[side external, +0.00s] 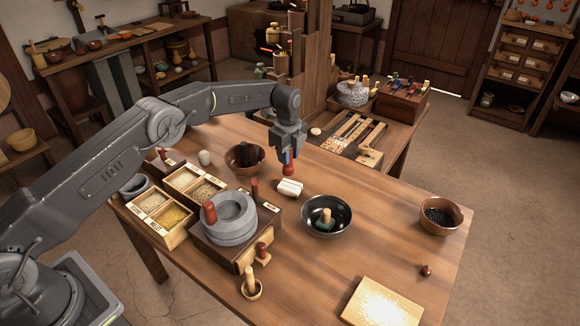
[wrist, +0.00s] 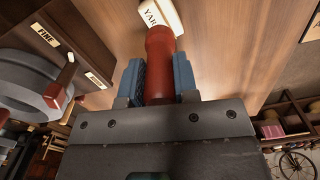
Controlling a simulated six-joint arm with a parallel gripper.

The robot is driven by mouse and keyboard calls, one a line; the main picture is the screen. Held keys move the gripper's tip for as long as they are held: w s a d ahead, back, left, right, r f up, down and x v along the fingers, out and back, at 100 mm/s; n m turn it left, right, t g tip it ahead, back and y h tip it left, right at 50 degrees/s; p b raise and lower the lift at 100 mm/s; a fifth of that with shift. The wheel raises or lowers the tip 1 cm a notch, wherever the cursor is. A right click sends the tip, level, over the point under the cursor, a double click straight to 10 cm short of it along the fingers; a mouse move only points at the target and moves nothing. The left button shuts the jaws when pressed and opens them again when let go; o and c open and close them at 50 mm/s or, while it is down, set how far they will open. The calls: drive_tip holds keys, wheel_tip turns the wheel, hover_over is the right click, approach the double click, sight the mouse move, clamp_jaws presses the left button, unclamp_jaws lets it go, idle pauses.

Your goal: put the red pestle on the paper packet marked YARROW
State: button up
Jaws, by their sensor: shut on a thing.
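My gripper (side external: 289,156) is shut on the red pestle (side external: 289,169), which hangs upright below the fingers. In the wrist view the pestle (wrist: 162,62) stands between the two blue finger pads of my gripper (wrist: 158,82). The white paper packet (side external: 289,188) lies on the table just below the pestle's lower end. In the wrist view the packet (wrist: 155,14) shows the letters YAR; the pestle hides the rest. I cannot tell whether the pestle touches the packet.
A dark bowl (side external: 345,222) with a green-based pestle in it stands right of the packet. A brown bowl (side external: 232,160) is to the left. A grey stone quern (side external: 230,232) with another red handle is at front left. A brown bowl of dark grains (side external: 457,220) is far right.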

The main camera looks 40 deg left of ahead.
sight(290, 167)
drive_tip(key=shift+w+d+f, duration=0.1)
drive_tip(key=shift+d+f, duration=0.2)
drive_tip(key=shift+f, duration=1.85)
drive_tip(key=shift+f, duration=0.15)
drive_tip(key=o, duration=0.9)
wheel_tip(290, 167, up, 13)
drive_tip(key=shift+f, duration=0.2)
